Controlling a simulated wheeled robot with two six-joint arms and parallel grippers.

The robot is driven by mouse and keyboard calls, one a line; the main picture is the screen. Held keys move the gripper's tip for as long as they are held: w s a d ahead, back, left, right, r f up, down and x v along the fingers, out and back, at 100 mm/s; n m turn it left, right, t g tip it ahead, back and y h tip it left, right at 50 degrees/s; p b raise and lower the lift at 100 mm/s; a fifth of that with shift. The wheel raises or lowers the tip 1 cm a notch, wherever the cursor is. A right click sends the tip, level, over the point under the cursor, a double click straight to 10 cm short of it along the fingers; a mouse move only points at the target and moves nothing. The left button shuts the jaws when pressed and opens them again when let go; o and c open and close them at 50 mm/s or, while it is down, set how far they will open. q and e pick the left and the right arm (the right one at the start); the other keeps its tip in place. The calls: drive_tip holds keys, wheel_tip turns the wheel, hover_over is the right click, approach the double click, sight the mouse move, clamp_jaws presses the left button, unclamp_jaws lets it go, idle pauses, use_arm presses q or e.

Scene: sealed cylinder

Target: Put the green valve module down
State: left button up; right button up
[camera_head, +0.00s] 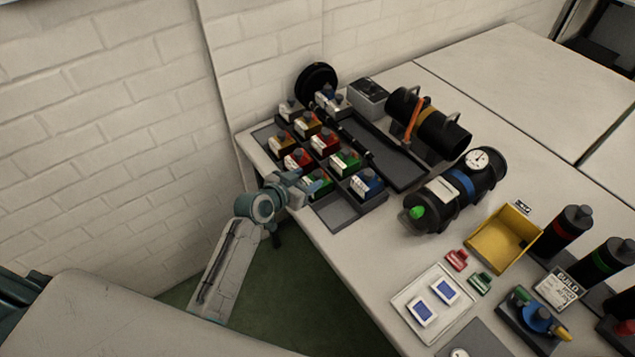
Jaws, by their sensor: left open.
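A green valve module (321,186) sits at the near edge of the dark compartment tray (345,222), right at my left gripper (304,188). My left gripper is open, its fingers beside the module and partly covering it; I cannot tell whether they touch it. A second green module (345,162) sits in the tray just behind and to the right. My right gripper is out of view.
Red, yellow and white modules fill the tray's left side, and a blue module (367,183) stands to the right. An empty compartment lies at the front. A black cylinder with a gauge (479,160) and a yellow bin (503,240) stand farther right.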

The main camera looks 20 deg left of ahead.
sight(315, 175)
use_arm(q)
drive_tip(key=shift+p+x, duration=0.7)
drive_tip(key=shift+x, duration=1.5)
drive_tip(key=shift+s+d, duration=0.1)
clamp_jaws()
